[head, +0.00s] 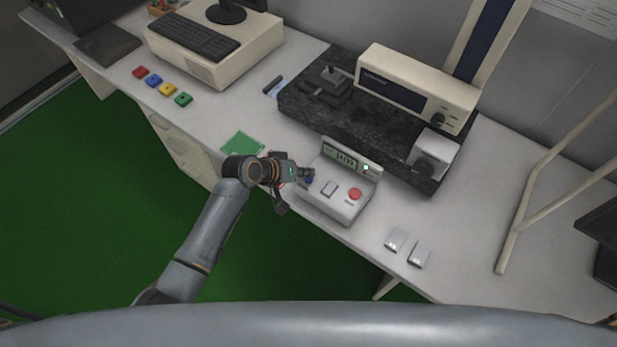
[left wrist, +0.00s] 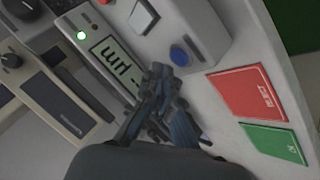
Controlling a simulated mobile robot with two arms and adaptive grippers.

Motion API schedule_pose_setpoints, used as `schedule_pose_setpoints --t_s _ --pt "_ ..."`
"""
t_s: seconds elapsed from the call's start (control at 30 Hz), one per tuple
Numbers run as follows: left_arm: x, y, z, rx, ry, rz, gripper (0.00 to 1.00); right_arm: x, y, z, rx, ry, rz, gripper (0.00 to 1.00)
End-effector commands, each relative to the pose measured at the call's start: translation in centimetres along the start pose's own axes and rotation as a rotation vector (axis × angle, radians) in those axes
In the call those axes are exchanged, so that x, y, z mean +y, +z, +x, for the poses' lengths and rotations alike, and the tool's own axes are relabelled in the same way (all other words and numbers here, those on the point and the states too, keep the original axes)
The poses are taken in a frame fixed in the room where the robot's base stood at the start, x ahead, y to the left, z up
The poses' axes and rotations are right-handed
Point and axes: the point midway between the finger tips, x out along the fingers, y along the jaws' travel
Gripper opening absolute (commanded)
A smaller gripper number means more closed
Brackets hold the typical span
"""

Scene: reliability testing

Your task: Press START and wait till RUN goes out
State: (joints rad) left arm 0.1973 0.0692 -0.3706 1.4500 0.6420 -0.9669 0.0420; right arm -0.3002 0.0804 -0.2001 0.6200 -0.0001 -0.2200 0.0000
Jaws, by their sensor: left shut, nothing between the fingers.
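A grey control box (head: 330,205) stands near the table's front edge. It carries a display (head: 345,157), a pale glowing lamp (head: 366,168), a red button (head: 355,193), a grey switch (head: 329,188) and a blue button (head: 309,181). Their labels are too small to read. The left wrist view also shows the lit lamp (left wrist: 82,35) and the blue button (left wrist: 179,55). My left gripper (head: 309,173) is shut and empty, its tips close to the blue button and the display's end. In the wrist view the tips (left wrist: 160,72) are beside the button, and I cannot tell contact. My right gripper is out of view.
A red card (left wrist: 255,95) and a green card (left wrist: 275,141) lie beside the box. A dark stone slab (head: 310,108) with instruments is behind it. Several coloured blocks (head: 167,88) are at the left.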

Motion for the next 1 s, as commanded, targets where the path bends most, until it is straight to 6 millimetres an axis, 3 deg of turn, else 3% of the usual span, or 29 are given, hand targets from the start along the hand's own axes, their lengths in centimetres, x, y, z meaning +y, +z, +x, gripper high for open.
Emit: schedule_pose_setpoints --t_s 1.0 --pt "-0.41 0.43 0.57 0.000 0.000 0.000 0.00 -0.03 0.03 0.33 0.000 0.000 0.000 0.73"
